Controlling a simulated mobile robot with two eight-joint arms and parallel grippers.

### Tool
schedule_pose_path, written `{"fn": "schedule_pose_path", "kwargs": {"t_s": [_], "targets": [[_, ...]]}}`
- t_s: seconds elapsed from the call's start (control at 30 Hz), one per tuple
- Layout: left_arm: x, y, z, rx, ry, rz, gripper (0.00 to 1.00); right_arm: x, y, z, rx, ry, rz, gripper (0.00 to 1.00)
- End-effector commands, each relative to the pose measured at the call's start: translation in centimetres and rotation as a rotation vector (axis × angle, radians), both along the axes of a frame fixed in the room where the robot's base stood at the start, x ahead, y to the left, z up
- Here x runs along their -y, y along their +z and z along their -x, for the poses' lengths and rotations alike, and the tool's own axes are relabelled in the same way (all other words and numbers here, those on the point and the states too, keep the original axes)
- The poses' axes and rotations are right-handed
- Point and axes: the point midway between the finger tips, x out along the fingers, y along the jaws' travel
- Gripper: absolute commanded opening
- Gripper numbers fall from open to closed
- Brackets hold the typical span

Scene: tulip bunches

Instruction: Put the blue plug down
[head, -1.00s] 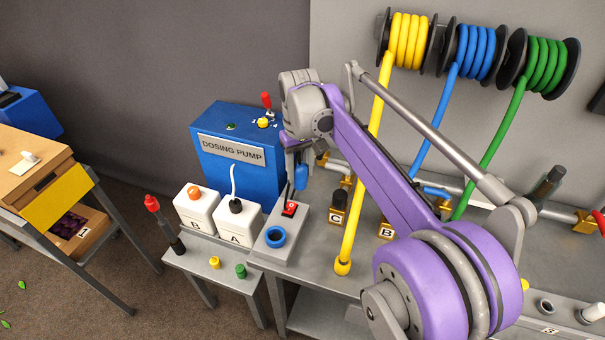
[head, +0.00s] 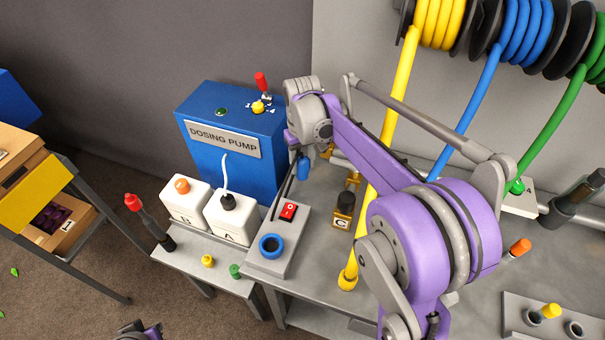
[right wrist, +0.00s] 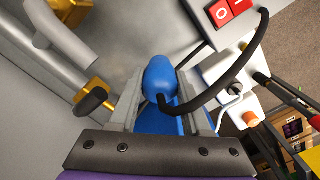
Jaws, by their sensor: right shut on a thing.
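The blue plug (head: 303,168) is held in my right gripper (head: 300,154), beside the right side of the blue dosing pump (head: 232,150). In the right wrist view the plug (right wrist: 160,78) sits upright between the jaws, with a black cable curving off it. I cannot tell if it touches the bench. A grey box (head: 259,262) with a red switch (head: 288,211) and a blue ring socket (head: 271,246) stands in front of it. The socket looks empty. Only a purple and grey part of my left arm shows at the bottom edge; its jaws are out of sight.
White canisters A (head: 230,217) and B (head: 186,200) stand on a low side table. A black-capped bottle C (head: 343,211) and a yellow hose (head: 383,160) are right of the grey box. My right arm covers part of the bench.

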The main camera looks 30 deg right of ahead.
Motion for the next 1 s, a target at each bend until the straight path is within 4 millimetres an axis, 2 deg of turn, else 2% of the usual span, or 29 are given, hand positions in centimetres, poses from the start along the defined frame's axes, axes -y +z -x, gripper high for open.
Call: {"fn": "schedule_pose_path", "kwargs": {"t_s": [0.33, 0.77, 0.8, 0.93, 1.0], "targets": [[0.0, -0.2, 0.1, -0.001, 0.0, 0.0, 0.0, 0.0, -4.1, 0.0, 0.0, 0.0, 0.0, 0.0], [0.0, -0.6, 0.2, -0.004, 0.0, 0.0, 0.0, 0.0, -4.8, 0.0, 0.0, 0.0, 0.0, 0.0], [0.0, -0.5, 0.2, -0.003, 0.0, 0.0, 0.0, 0.0, -4.7, 0.0, 0.0, 0.0, 0.0, 0.55], [0.0, -0.5, 0.1, -0.003, 0.0, 0.0, 0.0, 0.0, -4.6, 0.0, 0.0, 0.0, 0.0, 0.78], [0.0, -0.5, 0.1, -0.003, 0.0, 0.0, 0.0, 0.0, -4.6, 0.0, 0.0, 0.0, 0.0, 0.78]]}}
